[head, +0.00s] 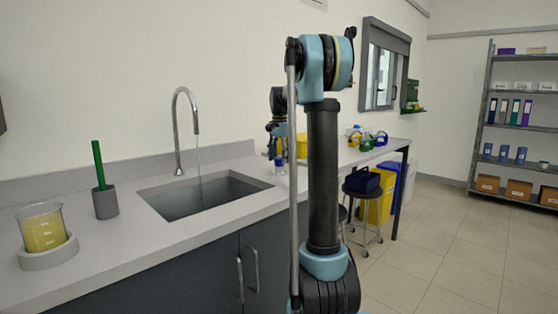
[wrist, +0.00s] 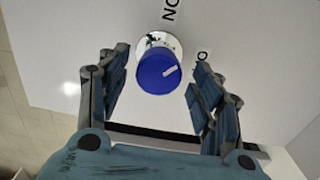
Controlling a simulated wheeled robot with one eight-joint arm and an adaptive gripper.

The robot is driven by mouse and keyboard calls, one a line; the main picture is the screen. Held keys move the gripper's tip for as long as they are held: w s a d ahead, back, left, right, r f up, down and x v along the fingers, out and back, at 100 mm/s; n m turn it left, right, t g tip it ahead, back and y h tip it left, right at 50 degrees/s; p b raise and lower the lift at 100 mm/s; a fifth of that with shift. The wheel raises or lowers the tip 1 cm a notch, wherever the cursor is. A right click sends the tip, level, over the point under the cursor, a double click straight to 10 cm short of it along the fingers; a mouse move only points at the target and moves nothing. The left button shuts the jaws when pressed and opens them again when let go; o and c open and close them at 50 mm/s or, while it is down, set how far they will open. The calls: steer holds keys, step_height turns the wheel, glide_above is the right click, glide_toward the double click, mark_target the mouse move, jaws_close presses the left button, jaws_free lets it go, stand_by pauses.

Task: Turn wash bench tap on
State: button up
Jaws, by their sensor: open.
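The wash bench tap (head: 180,120) is a tall grey gooseneck behind the sink (head: 190,199). A thin pale line like a water stream hangs from its spout into the basin. An upside-down "ON" label (wrist: 172,9) is above the knob. My gripper (wrist: 154,68) is open, its fingers either side of the knob with visible gaps.
A beaker of yellow liquid (head: 43,229) and a grey cup with a green stick (head: 105,201) stand left of the sink. A stool (head: 364,212), a yellow bin (head: 379,205) and shelving (head: 483,115) are to the right. Open tiled floor lies at right. My arm blocks part of the bench.

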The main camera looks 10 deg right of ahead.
mark_target(279, 158)
step_height(279, 158, up, 12)
steer(key=shift+f, duration=0.2)
stand_by(0.5)
